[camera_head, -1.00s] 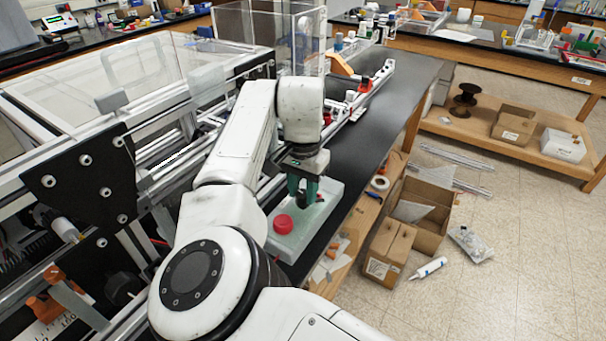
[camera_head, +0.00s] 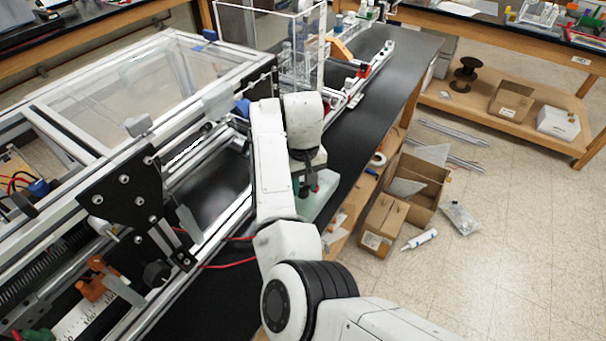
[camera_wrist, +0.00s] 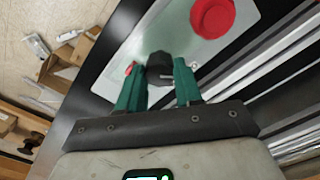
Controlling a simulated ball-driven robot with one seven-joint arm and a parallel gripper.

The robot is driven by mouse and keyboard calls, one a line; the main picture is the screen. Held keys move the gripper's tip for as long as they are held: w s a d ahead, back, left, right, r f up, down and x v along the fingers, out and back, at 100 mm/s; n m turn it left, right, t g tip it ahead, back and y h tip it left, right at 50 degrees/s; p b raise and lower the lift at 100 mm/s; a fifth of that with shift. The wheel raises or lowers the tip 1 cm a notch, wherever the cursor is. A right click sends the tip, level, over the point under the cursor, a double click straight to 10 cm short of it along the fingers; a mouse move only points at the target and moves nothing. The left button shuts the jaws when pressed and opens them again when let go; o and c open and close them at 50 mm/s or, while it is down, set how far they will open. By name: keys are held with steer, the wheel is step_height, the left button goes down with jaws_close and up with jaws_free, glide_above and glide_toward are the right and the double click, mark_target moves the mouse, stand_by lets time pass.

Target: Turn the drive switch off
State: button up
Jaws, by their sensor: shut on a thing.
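The drive switch, a dark round knob (camera_wrist: 159,67), stands on a pale control box (camera_wrist: 165,30) in the wrist view. My gripper (camera_wrist: 158,82) has its two green fingers on either side of the knob and is shut on it. A large red button (camera_wrist: 212,17) sits on the same box, and a smaller red part (camera_wrist: 131,68) shows beside the knob. In the head view the box (camera_head: 325,197) is mostly hidden behind my arm, with my gripper (camera_head: 306,188) over it. The knob's pointing direction cannot be told.
The box lies on a black bench (camera_head: 372,92) beside the aluminium extrusion frame (camera_head: 205,215). A clear enclosure (camera_head: 255,35) stands behind. Cardboard boxes (camera_head: 385,222) and a white tube (camera_head: 420,239) lie on the floor to the right, where tiles are open.

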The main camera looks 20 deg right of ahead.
mark_target(303, 186)
steer(key=shift+n+p, duration=0.4)
steer(key=shift+n, duration=0.2)
steer(key=o, duration=1)
steer(key=shift+o, duration=0.2)
steer(key=shift+r, duration=0.1)
step_height(303, 186, up, 11)
steer(key=b, duration=0.1)
steer(key=shift+f, duration=0.2)
